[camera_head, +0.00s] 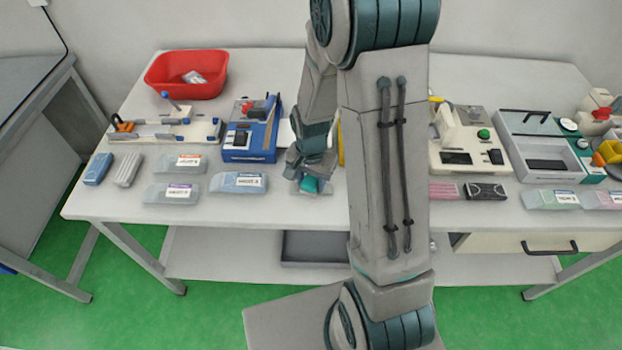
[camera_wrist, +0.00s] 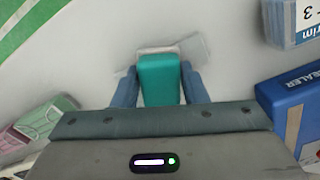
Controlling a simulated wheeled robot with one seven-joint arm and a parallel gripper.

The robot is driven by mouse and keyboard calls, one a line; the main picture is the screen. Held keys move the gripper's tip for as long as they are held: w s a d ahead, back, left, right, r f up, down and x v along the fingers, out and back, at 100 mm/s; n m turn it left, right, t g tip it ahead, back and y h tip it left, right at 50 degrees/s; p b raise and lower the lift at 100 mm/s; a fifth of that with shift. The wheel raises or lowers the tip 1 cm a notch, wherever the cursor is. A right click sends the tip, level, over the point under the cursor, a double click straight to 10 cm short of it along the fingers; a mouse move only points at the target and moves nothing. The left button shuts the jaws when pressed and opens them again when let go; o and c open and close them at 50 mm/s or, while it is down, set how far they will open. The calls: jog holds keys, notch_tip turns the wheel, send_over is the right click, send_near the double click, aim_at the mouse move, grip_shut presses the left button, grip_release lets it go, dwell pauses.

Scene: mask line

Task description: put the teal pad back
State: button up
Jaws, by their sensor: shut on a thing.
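The teal pad (camera_head: 310,184) is at the front middle of the table, under my gripper (camera_head: 309,175). In the wrist view the teal pad (camera_wrist: 159,78) sits between the two blue fingers of my gripper (camera_wrist: 160,88), which are shut on its sides. A pale whitish edge shows at the pad's far end, with a faint grey translucent patch around it on the table; I cannot tell what that patch is. The pad is close above or on the table surface; I cannot tell whether it touches. My arm hides part of the table behind it.
A blue sealer (camera_head: 250,132) stands left of my gripper; its corner shows in the wrist view (camera_wrist: 295,105). A labelled blue pack (camera_head: 238,182) lies to the left. A red bin (camera_head: 187,76) is at the back left. A cream machine (camera_head: 466,140) and pink pad (camera_head: 443,191) are right of my arm.

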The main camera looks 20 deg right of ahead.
aim_at(311, 180)
jog(key=shift+f, duration=0.1)
jog(key=shift+f, duration=0.15)
jog(key=o, duration=0.9)
jog(key=shift+o, duration=0.2)
jog(key=shift+r, duration=0.2)
notch_tip(311, 180, up, 12)
jog(key=s+r+n+t, duration=0.3)
jog(key=s+r+n, duration=0.5)
jog(key=s, duration=0.6)
jog(key=shift+v, duration=0.85)
